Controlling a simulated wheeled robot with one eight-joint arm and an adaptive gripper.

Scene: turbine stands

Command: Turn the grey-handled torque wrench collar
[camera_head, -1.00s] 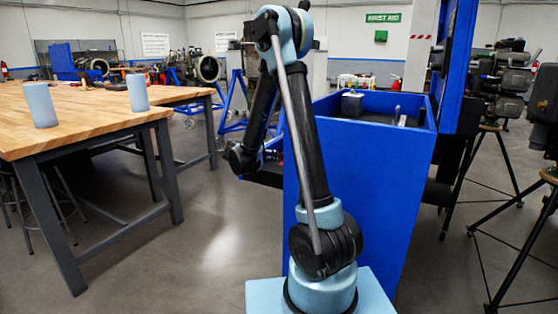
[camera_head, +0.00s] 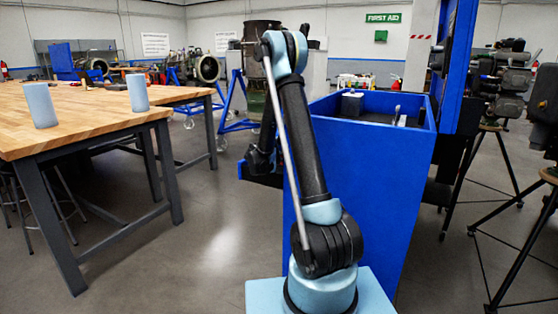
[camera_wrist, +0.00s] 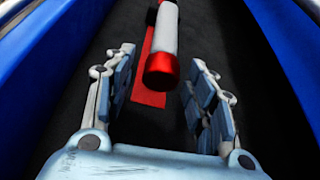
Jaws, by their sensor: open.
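In the wrist view, a tool with a pale grey handle (camera_wrist: 166,28) and a red rounded end (camera_wrist: 160,71) lies over the dark floor of a blue-walled drawer. It looks like the grey-handled torque wrench; its far part is cut off by the top edge, and I cannot make out the collar. My gripper (camera_wrist: 161,67) is open, with jointed blue-grey fingers on either side of the red end. No contact with the tool shows. In the head view, my arm hides the gripper and the tool.
A red strip (camera_wrist: 149,97) lies beneath the tool. Blue drawer walls (camera_wrist: 283,60) rise close on both sides. A wooden workbench (camera_head: 85,108) is at left, with open floor between.

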